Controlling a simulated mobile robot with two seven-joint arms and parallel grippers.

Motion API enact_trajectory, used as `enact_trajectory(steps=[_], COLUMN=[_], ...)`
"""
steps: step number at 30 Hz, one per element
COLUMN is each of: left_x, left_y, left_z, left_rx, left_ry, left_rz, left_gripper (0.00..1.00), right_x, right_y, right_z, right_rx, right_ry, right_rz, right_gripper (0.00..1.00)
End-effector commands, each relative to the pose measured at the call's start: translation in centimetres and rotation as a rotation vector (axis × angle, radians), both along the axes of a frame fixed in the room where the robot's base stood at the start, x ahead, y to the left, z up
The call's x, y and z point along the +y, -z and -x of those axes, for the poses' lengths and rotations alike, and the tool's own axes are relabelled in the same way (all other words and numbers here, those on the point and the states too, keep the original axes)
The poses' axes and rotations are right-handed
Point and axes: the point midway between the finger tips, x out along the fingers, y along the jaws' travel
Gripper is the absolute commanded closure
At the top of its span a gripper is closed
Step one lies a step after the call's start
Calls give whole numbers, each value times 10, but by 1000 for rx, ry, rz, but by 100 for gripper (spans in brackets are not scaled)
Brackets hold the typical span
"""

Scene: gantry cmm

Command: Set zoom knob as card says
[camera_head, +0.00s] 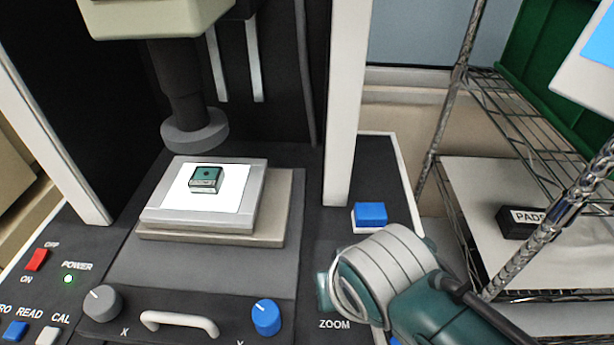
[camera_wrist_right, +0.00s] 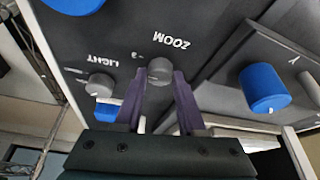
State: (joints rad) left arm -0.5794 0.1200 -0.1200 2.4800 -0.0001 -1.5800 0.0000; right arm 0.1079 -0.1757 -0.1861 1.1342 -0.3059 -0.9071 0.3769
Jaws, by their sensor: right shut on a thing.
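The zoom knob (camera_wrist_right: 159,70) is a small grey round knob beside the printed word ZOOM in the right wrist view. The two purple fingers of my right gripper (camera_wrist_right: 160,82) sit on either side of it, shut on it. In the head view my right wrist and hand cover the knob; only the ZOOM label (camera_head: 334,324) shows beside them. The knob's pointer mark is too small to read. No card with a readable setting shows in either view. My left gripper is not in view.
A grey light knob (camera_wrist_right: 101,84) and a blue button are close to my right gripper. A blue Y knob (camera_head: 266,317), grey X knob (camera_head: 102,303) and white handle (camera_head: 180,322) line the front. A small green block (camera_head: 206,179) lies on the stage (camera_head: 200,223). A wire rack (camera_head: 520,150) stands right.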

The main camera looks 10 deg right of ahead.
Motion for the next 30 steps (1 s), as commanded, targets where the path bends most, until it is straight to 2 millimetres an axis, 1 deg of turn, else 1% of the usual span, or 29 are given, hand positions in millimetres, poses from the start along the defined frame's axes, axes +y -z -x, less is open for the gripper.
enact_trajectory(steps=[6, 18, 19, 26, 30], left_x=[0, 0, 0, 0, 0], left_y=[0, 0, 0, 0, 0], left_z=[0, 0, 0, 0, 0], left_rx=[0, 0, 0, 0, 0], left_ry=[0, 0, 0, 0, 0], left_rz=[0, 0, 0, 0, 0], left_gripper=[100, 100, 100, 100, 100], right_x=[0, 0, 0, 0, 0], right_y=[0, 0, 0, 0, 0], right_z=[0, 0, 0, 0, 0], right_rx=[0, 0, 0, 0, 0], right_ry=[40, 45, 45, 44, 43], right_rz=[-1, -1, -1, -1, 0], right_gripper=[100, 100, 57, 32, 31])
